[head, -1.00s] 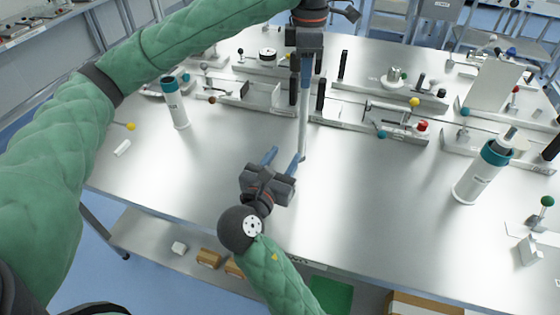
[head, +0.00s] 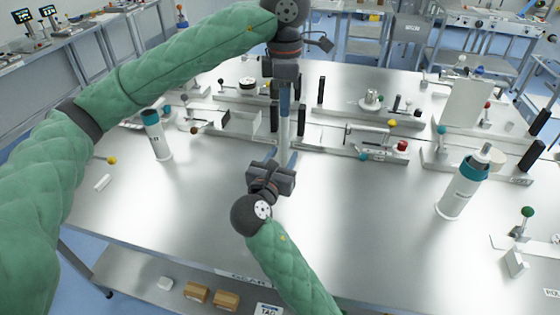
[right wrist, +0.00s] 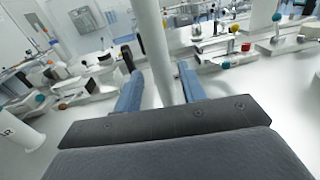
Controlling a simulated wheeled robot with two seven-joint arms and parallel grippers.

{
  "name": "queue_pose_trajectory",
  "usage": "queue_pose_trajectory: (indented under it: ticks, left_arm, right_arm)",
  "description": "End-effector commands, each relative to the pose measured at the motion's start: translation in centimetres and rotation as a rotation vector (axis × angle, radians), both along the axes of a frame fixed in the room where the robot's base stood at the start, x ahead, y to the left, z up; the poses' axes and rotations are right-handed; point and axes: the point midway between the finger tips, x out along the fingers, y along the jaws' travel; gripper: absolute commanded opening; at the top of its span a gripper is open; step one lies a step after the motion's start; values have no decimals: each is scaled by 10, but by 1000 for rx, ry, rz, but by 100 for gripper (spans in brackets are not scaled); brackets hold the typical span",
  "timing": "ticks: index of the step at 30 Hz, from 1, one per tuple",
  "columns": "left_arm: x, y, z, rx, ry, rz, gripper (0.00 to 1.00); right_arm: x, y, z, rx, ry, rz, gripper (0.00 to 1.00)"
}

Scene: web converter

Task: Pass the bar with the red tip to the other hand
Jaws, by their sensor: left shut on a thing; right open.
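A pale grey bar (head: 284,130) hangs upright below my left gripper (head: 285,103), which is shut on its upper part. The red tip does not show in either current view. My right gripper (head: 280,156) is open at the bar's lower part, nearer the table's front. In the right wrist view the bar (right wrist: 153,40) runs down between the two blue fingers of my right gripper (right wrist: 160,74), with a gap visible on each side. Whether the bar is fully within the finger depth is hard to tell.
Metal fixtures with coloured knobs (head: 370,150) stand along the middle and back of the steel table (head: 350,215). White bottles with teal tops stand at left (head: 157,140) and right (head: 464,188). The table's front area is mostly clear.

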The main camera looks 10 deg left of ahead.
Motion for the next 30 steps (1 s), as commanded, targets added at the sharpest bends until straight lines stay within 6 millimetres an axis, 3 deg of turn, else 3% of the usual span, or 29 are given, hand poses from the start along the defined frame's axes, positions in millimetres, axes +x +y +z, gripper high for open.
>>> queue_pose_trajectory:
  ticks: [5,11,12,13,14,18,30]
  left_arm:
    - [0,0,0,0,0,0,0]
    - [0,0,0,-1,0,0,0]
    - [0,0,0,-1,0,-1,0]
    - [0,0,0,-1,0,-1,0]
    - [0,-1,0,-1,0,-1,23]
    - [0,0,0,-1,0,-1,47]
    - [0,0,7,-1,-1,0,47]
  right_arm:
    - [0,0,0,0,0,0,41]
    - [0,0,0,0,0,1,2]
    - [0,0,0,0,0,1,0]
    - [0,0,0,0,0,1,0]
    - [0,0,0,0,0,1,0]
    - [0,0,0,0,0,1,0]
    - [0,0,0,0,0,0,0]
